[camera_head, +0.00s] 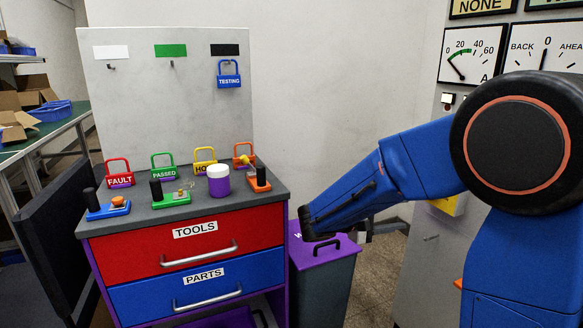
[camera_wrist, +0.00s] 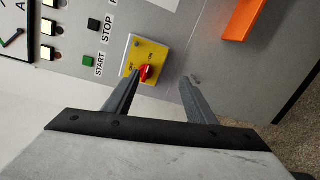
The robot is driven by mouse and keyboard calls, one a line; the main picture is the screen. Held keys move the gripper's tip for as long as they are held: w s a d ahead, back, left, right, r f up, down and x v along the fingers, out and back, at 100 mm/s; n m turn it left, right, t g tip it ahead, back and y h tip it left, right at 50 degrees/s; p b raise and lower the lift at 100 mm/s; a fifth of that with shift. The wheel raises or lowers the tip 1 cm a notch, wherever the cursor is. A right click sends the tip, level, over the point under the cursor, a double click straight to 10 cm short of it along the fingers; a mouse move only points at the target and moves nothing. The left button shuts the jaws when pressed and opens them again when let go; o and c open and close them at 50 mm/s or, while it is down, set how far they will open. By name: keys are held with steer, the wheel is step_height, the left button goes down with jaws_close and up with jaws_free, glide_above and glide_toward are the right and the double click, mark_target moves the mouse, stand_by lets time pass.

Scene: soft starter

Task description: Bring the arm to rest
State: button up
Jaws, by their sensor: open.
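My gripper (camera_wrist: 160,79) is open in the wrist view, with two dark fingers spread apart and nothing between their tips. It faces a grey control panel (camera_wrist: 205,45). A yellow plate with a red rotary switch (camera_wrist: 147,72) shows just beyond the left finger; I cannot tell the gap in depth. My blue arm (camera_head: 350,195) reaches leftward across the head view, in front of the panel side. The gripper fingers cannot be made out clearly in the head view.
An orange handle (camera_wrist: 243,18) sticks out on the panel. A green START button (camera_wrist: 88,61) and black STOP button (camera_wrist: 94,25) are at left.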

steer(key=s+d+f+m+g+y, duration=0.2)
steer(key=s+d+y, duration=0.15)
steer(key=s, duration=0.55)
steer(key=s+d+f+m+g+y, duration=0.15)
steer(key=s+y, duration=0.25)
steer(key=s, duration=0.5)
steer(key=s+a+f+m+t+y, duration=0.2)
steer(key=s+a+y, duration=0.6)
steer(key=s, duration=0.4)
steer(key=shift+s+a+f+t+y, duration=0.3)
steer(key=shift+a+f+t+y, duration=0.05)
steer(key=shift+a+t, duration=0.5)
